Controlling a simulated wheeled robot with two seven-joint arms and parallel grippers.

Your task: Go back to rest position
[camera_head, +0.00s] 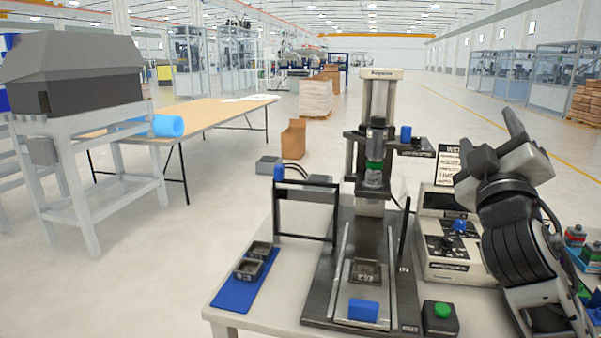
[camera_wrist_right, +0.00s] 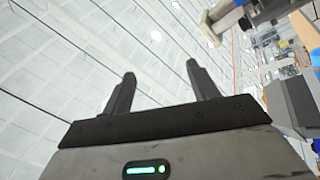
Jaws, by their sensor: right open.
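My right gripper (camera_head: 492,142) is raised at the right of the head view, in front of the control box and to the right of the press machine (camera_head: 376,160). Its fingers are apart, and the right wrist view shows the open fingers (camera_wrist_right: 160,92) with nothing between them, pointing toward the ceiling. My left gripper and arm do not show in either view.
The white table (camera_head: 265,312) holds the press, a blue mat (camera_head: 233,295) with small dark trays, a blue block (camera_head: 363,310), a green button box (camera_head: 440,317) and a control box (camera_head: 445,262). Colored parts (camera_head: 588,250) lie at the right edge. A wooden-topped table (camera_head: 205,118) stands back left.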

